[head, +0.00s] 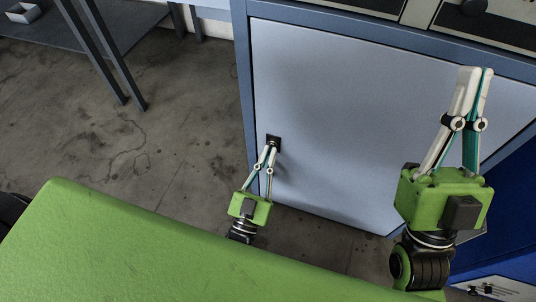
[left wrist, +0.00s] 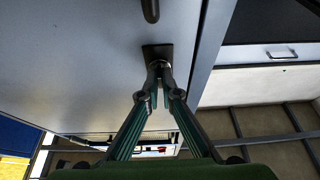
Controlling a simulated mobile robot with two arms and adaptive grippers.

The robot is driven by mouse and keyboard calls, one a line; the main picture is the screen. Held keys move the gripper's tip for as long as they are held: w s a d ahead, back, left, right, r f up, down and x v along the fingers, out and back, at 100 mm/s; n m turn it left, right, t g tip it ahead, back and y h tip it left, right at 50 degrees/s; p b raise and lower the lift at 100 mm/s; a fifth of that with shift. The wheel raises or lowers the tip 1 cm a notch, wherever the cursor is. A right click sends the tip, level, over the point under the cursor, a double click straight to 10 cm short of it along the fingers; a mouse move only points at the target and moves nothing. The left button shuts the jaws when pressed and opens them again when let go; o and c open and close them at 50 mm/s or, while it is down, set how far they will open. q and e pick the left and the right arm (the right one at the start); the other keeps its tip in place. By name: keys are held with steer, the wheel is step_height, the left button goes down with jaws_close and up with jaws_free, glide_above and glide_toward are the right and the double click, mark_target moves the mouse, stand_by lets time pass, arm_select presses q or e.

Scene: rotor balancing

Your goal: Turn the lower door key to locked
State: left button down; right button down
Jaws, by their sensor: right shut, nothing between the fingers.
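The pale grey-blue cabinet door (head: 370,110) is closed in its blue frame. A dark lock plate (head: 274,141) sits near its left edge, and it also shows in the left wrist view (left wrist: 150,51). My left gripper (head: 270,148) reaches the plate. In the left wrist view its fingertips (left wrist: 159,70) come together on the small lower door key right at the plate. The fingers hide most of the key, so I cannot tell its angle. My right gripper (head: 475,72) is shut and empty, raised in front of the door's right part.
A dark handle (left wrist: 150,10) sticks out from the door near the plate. A grey table (head: 80,35) with a small open box (head: 22,13) stands at the far left. The concrete floor (head: 150,130) left of the cabinet is clear.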

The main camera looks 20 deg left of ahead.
stand_by(0.5)
arm_select(q)
steer(key=c, duration=2.3)
jaws_free()
steer(key=v, duration=1.2)
steer(key=shift+f, duration=0.1)
steer(key=shift+s, duration=0.1)
